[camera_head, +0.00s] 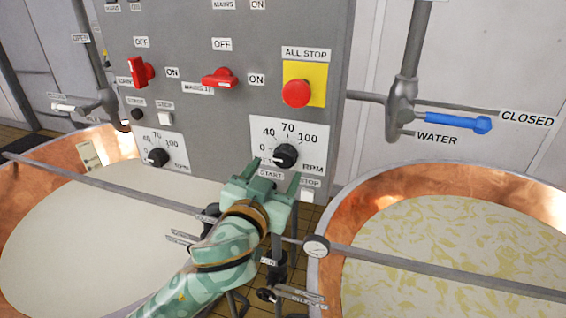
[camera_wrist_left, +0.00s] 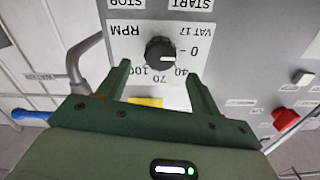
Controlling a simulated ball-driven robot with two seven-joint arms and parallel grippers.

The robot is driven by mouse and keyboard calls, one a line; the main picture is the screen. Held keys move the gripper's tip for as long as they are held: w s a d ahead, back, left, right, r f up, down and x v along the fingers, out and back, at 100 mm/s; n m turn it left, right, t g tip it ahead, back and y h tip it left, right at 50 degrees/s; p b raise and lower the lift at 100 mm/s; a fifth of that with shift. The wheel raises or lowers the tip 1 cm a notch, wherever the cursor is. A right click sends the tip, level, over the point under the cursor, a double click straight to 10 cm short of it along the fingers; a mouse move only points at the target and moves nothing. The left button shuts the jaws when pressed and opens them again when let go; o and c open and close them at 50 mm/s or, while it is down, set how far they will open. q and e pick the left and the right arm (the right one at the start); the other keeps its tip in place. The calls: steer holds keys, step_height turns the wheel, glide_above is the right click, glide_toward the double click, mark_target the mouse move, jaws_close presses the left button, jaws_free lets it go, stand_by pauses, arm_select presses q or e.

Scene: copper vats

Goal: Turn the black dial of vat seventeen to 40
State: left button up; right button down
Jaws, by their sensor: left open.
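The black dial of vat 17 (camera_head: 286,156) sits on a white scale plate (camera_head: 306,132) marked 0, 40, 70, 100 and RPM, low on the grey panel. Its white mark points toward 0. In the left wrist view the dial (camera_wrist_left: 160,53) appears upside down beside a VAT 17 label (camera_wrist_left: 201,30). My left gripper (camera_head: 276,172) is open and empty, just below and in front of the dial. In the left wrist view its fingertips (camera_wrist_left: 157,70) are spread, with the dial beyond the gap between them. Contact cannot be seen. My right gripper is not in view.
A red ALL STOP button (camera_head: 296,93) is above the dial, and a red switch (camera_head: 219,78) is up left. A second black dial (camera_head: 158,157) is farther left. START and STOP buttons are below. Copper vats (camera_head: 343,215) stand either side; a blue-handled valve (camera_head: 455,122) is at right.

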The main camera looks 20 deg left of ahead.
mark_target(283, 159)
arm_select(q)
steer(key=w, duration=0.5)
steer(key=shift+w+d+p, duration=0.1)
steer(key=shift+w+p, duration=0.3)
steer(key=c, duration=1)
